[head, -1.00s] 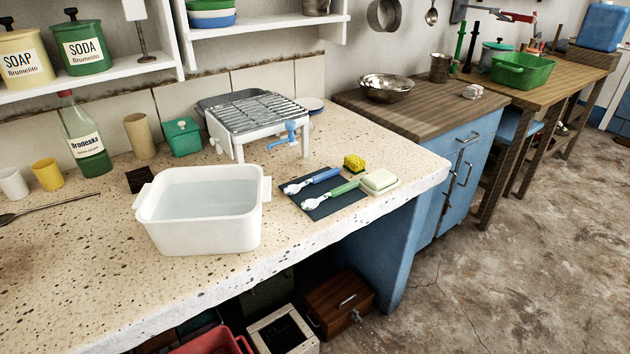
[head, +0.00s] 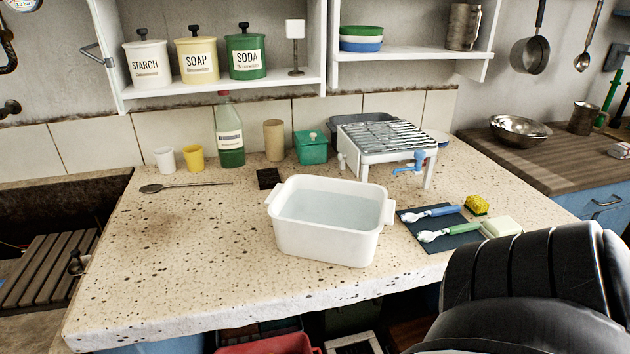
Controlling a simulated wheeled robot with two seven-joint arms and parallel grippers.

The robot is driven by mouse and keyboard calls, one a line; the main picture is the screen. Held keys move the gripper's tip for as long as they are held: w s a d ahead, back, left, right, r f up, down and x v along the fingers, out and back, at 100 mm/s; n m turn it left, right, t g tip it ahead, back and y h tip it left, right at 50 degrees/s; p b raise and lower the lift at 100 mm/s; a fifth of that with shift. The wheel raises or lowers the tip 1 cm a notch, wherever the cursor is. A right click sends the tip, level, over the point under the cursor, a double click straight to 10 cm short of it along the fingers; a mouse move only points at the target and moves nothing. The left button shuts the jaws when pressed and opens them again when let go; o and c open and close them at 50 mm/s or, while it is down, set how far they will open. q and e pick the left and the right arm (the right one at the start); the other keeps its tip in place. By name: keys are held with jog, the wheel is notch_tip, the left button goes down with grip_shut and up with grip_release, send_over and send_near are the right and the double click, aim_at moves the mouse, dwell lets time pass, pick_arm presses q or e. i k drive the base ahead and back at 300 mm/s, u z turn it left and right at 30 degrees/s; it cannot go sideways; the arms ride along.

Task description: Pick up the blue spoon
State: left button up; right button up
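The blue spoon (head: 440,212) lies on a dark mat (head: 463,240) on the stone counter, to the right of the white basin. A green-handled spoon (head: 448,232) lies beside it on the same mat, nearer the counter's front edge. In the head view a black part of my arm fills the lower right, in front of the counter. Neither gripper shows in the head view.
The white basin (head: 330,248) of water stands left of the mat. A yellow sponge (head: 477,205) and a pale soap block (head: 502,227) lie at the mat's right. A white rack (head: 385,152) stands behind. The counter's left front (head: 180,260) is clear.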

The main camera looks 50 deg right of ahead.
aim_at(445, 211)
jog(key=u, duration=1.95)
jog(key=k, duration=2.85)
jog(key=z, duration=0.9)
